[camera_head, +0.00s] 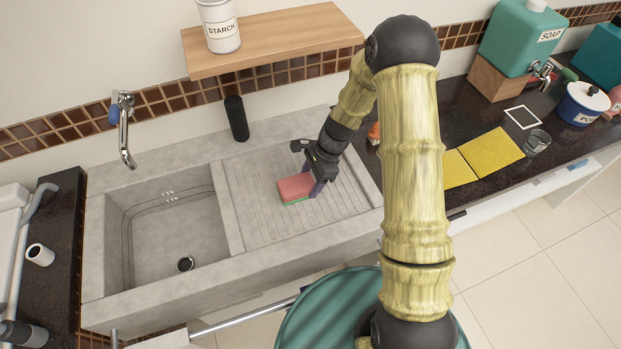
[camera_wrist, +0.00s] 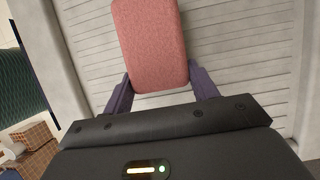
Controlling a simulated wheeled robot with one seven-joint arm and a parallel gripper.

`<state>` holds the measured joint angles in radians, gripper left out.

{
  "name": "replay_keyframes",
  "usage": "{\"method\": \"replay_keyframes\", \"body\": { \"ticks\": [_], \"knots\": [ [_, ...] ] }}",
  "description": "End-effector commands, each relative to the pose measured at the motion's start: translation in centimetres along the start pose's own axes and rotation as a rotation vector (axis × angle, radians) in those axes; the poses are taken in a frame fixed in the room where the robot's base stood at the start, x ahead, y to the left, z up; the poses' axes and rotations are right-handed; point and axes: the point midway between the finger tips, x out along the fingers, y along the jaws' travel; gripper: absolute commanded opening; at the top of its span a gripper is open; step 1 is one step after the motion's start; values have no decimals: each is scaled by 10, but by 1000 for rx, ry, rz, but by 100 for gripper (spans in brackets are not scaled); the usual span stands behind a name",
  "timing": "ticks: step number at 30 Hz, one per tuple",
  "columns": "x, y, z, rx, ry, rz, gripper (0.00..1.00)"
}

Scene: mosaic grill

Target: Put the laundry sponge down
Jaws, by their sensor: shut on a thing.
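The laundry sponge (camera_head: 295,187) is a pink block with a green underside, at the ribbed drainboard (camera_head: 250,215) of the grey stone sink. In the wrist view the sponge (camera_wrist: 150,45) shows its pink top between the two purple fingers. My gripper (camera_head: 313,190) is shut on the sponge near its end. The gripper (camera_wrist: 160,88) points down at the drainboard. I cannot tell whether the sponge's underside touches the ribs or hangs just above them.
The sink basin (camera_head: 165,240) is left of the drainboard and empty. A dark cylinder (camera_head: 236,118) stands behind the drainboard. A wooden shelf (camera_head: 280,45) with a starch tin (camera_head: 219,28) hangs above. Yellow cloths (camera_head: 490,152) lie on the dark counter to the right.

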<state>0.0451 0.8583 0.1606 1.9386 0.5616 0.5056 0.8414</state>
Motion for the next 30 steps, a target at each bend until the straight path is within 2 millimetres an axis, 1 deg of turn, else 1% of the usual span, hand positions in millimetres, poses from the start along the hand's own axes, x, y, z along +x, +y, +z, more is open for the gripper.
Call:
{"method": "replay_keyframes", "body": {
  "ticks": [8, 9, 11, 12, 20, 24, 26, 30],
  "knots": [
    [2, 0, -1, 0, 0, -1, 37],
    [2, 0, -1, 0, 0, -1, 60],
    [2, 0, -1, 0, 0, -1, 72],
    [2, 0, -1, 0, 0, -1, 80],
    [2, 0, -1, 0, 0, -1, 80],
    [-3, 0, 0, 0, 0, -1, 80],
    [-8, -1, 0, 0, 1, -3, 80],
    [-27, -1, 0, 0, 2, -5, 80]
  ]
}}
